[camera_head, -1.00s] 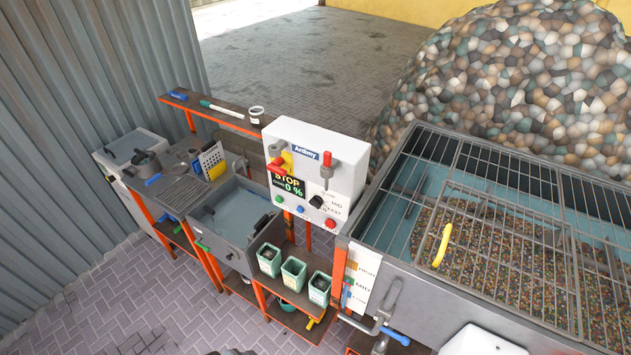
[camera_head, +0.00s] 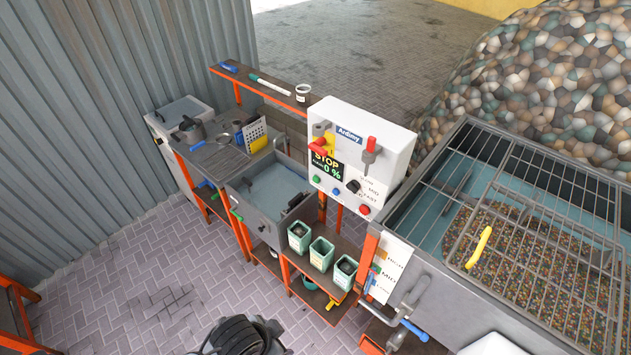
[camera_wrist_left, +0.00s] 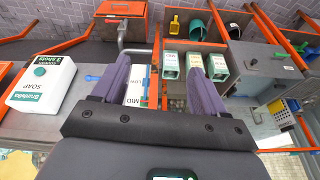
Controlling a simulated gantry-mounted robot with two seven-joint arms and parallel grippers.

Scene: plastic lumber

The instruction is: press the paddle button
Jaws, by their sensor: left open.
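The white control panel (camera_head: 395,143) stands upright on the orange frame in the head view. Its display (camera_head: 325,165) reads STOP and 0 %. Below are a green button (camera_head: 316,179), a blue button (camera_head: 336,191) and a red button (camera_head: 365,210); a black knob (camera_head: 353,187) sits between them. None of the buttons carries a readable paddle label. My left gripper (camera_wrist_left: 160,78) is open and empty in the left wrist view, above the bench edge; the panel is not recognisable there. My right gripper is not in view.
A barred tank (camera_head: 440,205) with a yellow handle (camera_head: 479,247) is to the right. A soap box (camera_wrist_left: 42,84) shows in the wrist view. Paved floor is clear at left.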

